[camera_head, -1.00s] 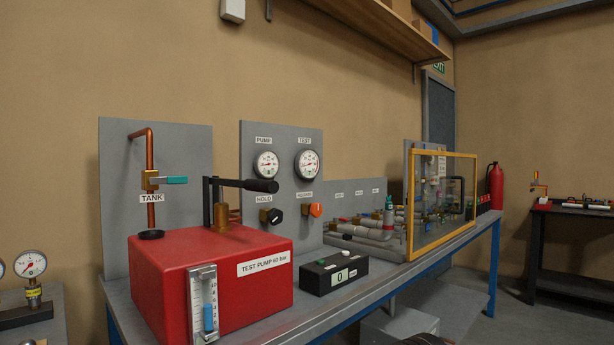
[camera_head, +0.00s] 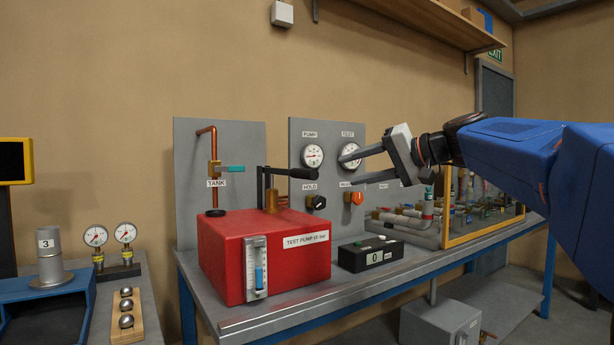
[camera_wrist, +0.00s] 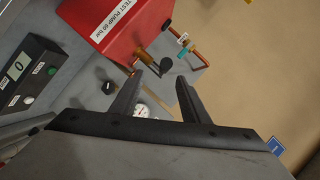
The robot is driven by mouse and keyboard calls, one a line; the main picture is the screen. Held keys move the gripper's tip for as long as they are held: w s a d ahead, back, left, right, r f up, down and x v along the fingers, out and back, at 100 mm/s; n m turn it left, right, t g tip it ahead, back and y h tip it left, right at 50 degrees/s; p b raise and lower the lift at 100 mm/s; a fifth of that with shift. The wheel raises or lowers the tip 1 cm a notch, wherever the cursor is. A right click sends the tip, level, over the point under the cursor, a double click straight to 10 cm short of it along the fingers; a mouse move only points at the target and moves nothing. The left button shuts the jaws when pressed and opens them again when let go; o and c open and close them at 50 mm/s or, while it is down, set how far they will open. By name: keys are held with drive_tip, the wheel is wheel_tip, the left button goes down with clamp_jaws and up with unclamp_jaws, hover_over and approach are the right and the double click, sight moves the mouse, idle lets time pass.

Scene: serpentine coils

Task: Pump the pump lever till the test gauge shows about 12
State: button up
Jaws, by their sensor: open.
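The pump lever (camera_head: 291,172) is a black handle, roughly level, above the red test pump box (camera_head: 219,255). In the wrist view its round end (camera_wrist: 167,66) shows just beyond my fingertips. The test gauge (camera_head: 350,155) is a white dial on the grey panel, partly covered by my finger in the head view; its reading is too small to tell. My gripper (camera_head: 352,169) is open and empty, to the right of the lever's grip and apart from it. In the wrist view its two fingers (camera_wrist: 160,78) are spread.
The pump gauge (camera_head: 312,155), black hold knob (camera_head: 316,202) and orange knob (camera_head: 354,198) sit on the panel. A black counter box (camera_head: 370,254) reads 0. A tank valve (camera_head: 214,169) stands left. A yellow-framed clear guard (camera_head: 489,205) is at the right.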

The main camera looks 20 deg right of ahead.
sight(293, 177)
drive_tip(key=x, duration=0.5)
drive_tip(key=r+x, duration=0.1)
drive_tip(key=x, duration=0.5)
drive_tip(key=w+r+x, duration=0.1)
drive_tip(key=x, duration=0.4)
drive_tip(key=shift+w+a, duration=0.1)
drive_tip(key=shift+w, duration=0.1)
drive_tip(key=shift+c, duration=0.4)
clamp_jaws()
